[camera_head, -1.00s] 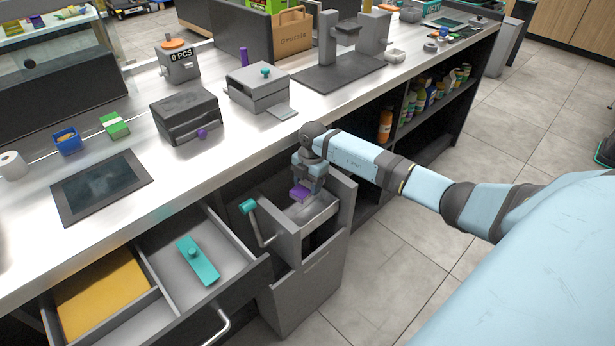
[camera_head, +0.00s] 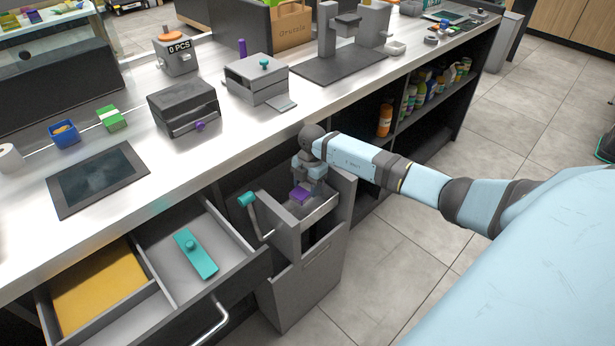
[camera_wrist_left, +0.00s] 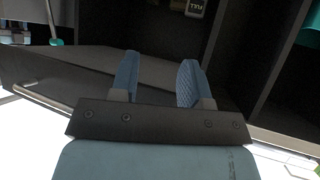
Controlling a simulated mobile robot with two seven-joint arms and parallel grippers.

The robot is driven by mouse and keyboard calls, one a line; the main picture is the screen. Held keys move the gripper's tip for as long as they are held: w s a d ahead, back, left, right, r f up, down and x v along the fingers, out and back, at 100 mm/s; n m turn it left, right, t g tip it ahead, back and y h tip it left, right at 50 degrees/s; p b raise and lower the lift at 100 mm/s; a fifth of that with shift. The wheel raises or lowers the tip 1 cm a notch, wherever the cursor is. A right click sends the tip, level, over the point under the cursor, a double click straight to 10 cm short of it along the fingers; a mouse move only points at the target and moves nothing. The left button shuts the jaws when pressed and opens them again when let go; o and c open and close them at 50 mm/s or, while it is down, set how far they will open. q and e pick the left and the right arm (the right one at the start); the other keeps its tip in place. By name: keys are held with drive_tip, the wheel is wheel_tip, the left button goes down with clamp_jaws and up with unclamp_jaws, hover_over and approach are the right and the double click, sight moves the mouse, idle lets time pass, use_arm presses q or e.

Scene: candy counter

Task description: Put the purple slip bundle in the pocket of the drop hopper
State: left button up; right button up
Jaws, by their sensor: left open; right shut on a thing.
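The purple slip bundle (camera_head: 300,195) is held by my right gripper (camera_head: 304,182), which points down from above. The drop hopper (camera_head: 283,228) is a grey tilted-out bin at the counter front with a teal-ended handle (camera_head: 246,199). The bundle is over or just within the hopper's open pocket (camera_head: 318,211); I cannot tell whether it touches the inside. My right gripper's fingertips are partly hidden by its own body. My left gripper (camera_wrist_left: 157,78) shows only in the left wrist view, open with nothing between its fingers.
An open drawer (camera_head: 238,268) left of the hopper holds a teal piece (camera_head: 196,254) and a yellow compartment (camera_head: 98,288). Grey boxes, including one with a purple knob (camera_head: 184,106), stand on the counter. Shelves with bottles (camera_head: 425,92) lie to the right. The floor there is clear.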

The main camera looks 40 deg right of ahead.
drive_tip(key=shift+f+b, duration=0.3)
drive_tip(key=shift+f, duration=0.5)
use_arm(q)
drive_tip(key=shift+w+d+f+b, duration=0.15)
drive_tip(key=shift+d+b, duration=0.1)
drive_tip(key=shift+b, duration=0.4)
use_arm(e)
drive_tip(key=shift+f, duration=1.25)
drive_tip(key=o, duration=0.9)
drive_tip(key=shift+r, duration=0.1)
